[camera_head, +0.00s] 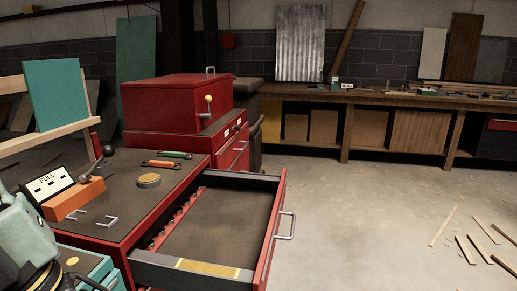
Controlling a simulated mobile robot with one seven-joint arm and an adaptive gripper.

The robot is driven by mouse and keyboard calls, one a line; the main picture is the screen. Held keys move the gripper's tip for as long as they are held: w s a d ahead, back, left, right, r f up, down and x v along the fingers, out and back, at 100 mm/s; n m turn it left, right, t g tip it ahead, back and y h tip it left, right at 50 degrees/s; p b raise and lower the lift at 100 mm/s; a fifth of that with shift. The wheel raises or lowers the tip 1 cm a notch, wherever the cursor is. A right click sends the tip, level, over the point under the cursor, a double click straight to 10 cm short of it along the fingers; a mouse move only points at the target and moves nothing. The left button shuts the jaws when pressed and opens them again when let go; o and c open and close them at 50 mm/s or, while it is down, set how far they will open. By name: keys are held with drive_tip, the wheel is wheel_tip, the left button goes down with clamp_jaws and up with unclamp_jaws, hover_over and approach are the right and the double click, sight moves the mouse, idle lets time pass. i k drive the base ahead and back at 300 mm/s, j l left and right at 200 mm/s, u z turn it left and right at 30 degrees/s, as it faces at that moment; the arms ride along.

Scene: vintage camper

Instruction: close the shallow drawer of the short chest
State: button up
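The short chest (112,216) is red with a dark top and stands in the left foreground. Its shallow drawer (262,255) is pulled far out to the right. The drawer's red front carries a pale metal bar handle (286,226) on its outer face. The drawer's dark floor (222,222) looks bare, and its near side wall has a yellow strip (208,267). I cannot make out my gripper in this view.
Green and orange tools (162,164), a round tin (149,180) and an orange block (73,198) lie on the chest top. A taller red chest (176,103) stands behind. The floor right of the drawer is open; wood strips (470,248) lie farther right.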

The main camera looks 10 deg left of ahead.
sight(220, 234)
drive_tip(key=i+l+u, duration=0.35)
drive_tip(key=l, duration=0.2)
drive_tip(key=i+l, duration=0.15)
drive_tip(key=l, duration=0.25)
drive_tip(key=i+l+u, duration=0.1)
drive_tip(key=l, duration=0.35)
drive_tip(key=i+l, duration=0.1)
drive_tip(key=l, duration=0.3)
drive_tip(key=i+l, duration=0.15)
drive_tip(key=i, duration=0.15)
drive_tip(key=j, duration=0.35)
drive_tip(key=i+j, duration=0.15)
drive_tip(key=j, duration=0.25)
drive_tip(key=k+u, duration=0.05)
